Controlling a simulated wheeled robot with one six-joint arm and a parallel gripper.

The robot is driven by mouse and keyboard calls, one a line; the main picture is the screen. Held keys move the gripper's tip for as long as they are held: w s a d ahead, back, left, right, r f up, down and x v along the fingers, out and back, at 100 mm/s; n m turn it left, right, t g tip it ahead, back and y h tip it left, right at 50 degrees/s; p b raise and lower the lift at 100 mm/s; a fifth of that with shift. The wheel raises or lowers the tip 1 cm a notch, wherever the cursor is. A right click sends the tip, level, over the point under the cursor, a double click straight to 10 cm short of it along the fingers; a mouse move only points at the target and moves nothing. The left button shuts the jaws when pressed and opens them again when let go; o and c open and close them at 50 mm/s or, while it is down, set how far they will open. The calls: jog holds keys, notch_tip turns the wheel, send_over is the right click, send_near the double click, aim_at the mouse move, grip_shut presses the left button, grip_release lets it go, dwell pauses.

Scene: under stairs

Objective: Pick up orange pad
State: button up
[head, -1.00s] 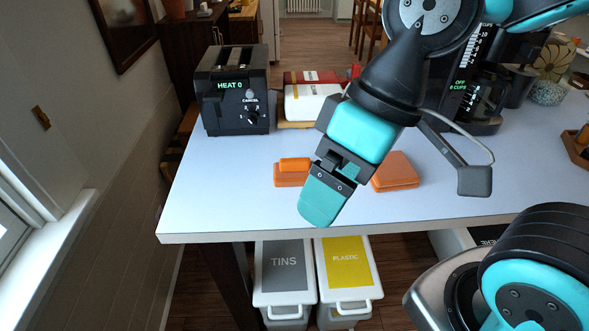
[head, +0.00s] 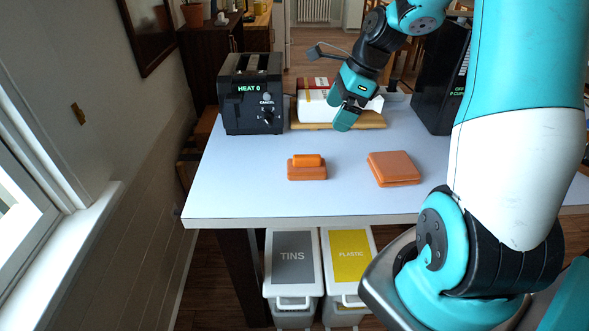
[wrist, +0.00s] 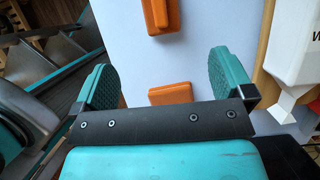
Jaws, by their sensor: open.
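Two orange things lie apart on the white table. The right one, a flat squarish orange pad (head: 394,168), looks layered. The left one is a smaller orange block (head: 307,173) with a rounded piece on top. My gripper (head: 343,108) is open and empty, above the table behind both, in front of the white and red stack. In the wrist view, my gripper's fingers (wrist: 165,80) are spread wide. One orange thing shows at the top (wrist: 160,14); another shows between the fingers (wrist: 171,93), partly hidden by the gripper body.
A black toaster (head: 251,94) stands at the back left. A white and red stack (head: 317,103) sits on a wooden board (head: 368,121) behind my gripper. A black coffee machine (head: 440,85) stands at right, partly hidden by my arm. The table's front middle is clear.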

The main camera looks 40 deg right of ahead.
aim_at(308, 156)
jog(key=x, duration=1.1)
jog(key=shift+w+a+p, duration=0.1)
jog(key=shift+a+p, duration=0.1)
jog(key=shift+p, duration=0.15)
jog(key=shift+a+p+x, duration=0.1)
jog(key=shift+p+x, duration=0.2)
jog(key=shift+x, duration=1.15)
jog(key=shift+a+p+x, duration=0.15)
jog(key=shift+p+x, duration=0.15)
jog(key=shift+x, duration=1.1)
jog(key=shift+w+r, duration=0.1)
jog(key=shift+w, duration=0.1)
jog(key=c, duration=1.1)
jog(key=shift+r, duration=0.15)
notch_tip(308, 156, up, 20)
jog(key=shift+f+b, duration=0.1)
jog(key=shift+b, duration=0.3)
